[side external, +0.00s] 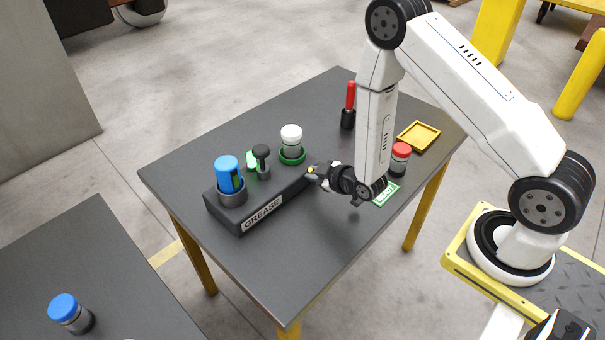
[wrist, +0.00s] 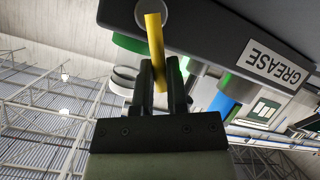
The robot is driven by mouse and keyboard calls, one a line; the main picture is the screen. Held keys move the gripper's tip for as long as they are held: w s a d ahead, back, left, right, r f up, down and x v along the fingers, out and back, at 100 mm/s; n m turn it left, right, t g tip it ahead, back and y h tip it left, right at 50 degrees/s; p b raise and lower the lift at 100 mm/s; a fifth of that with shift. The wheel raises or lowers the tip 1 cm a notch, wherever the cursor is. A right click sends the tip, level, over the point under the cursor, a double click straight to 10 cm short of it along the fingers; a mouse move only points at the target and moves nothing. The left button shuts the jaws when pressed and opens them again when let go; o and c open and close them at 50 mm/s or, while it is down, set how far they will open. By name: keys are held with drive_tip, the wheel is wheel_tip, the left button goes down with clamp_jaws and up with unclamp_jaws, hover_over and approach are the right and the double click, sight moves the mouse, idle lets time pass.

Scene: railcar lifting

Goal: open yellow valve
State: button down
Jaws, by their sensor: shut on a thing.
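The yellow valve handle (wrist: 155,42) shows in the wrist view as a flat yellow bar on the end of the dark grease block. My gripper (wrist: 160,82) is shut on its lower part, with one dark finger on each side. In the side view, my gripper (side external: 320,172) is at the right end of the grease block (side external: 238,215), and only a small yellow bit of the valve shows there. The rest of the valve is hidden behind the gripper. The bar stands slightly tilted in the wrist view.
The block holds a blue-capped canister (side external: 228,173), a dark knob (side external: 261,153) and a white-capped canister (side external: 291,136) in a green ring. A red-capped jar (side external: 401,153), yellow tray (side external: 418,136) and red-handled tool (side external: 350,98) stand close to my arm. The table front is clear.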

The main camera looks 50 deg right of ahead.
drive_tip(key=shift+d+r+m+y, duration=0.25)
drive_tip(key=shift+d+m+y, duration=0.6)
drive_tip(key=shift+m, duration=0.25)
drive_tip(key=shift+a, duration=0.1)
drive_tip(key=c, duration=0.9)
unclamp_jaws()
drive_tip(key=shift+v, duration=3.9)
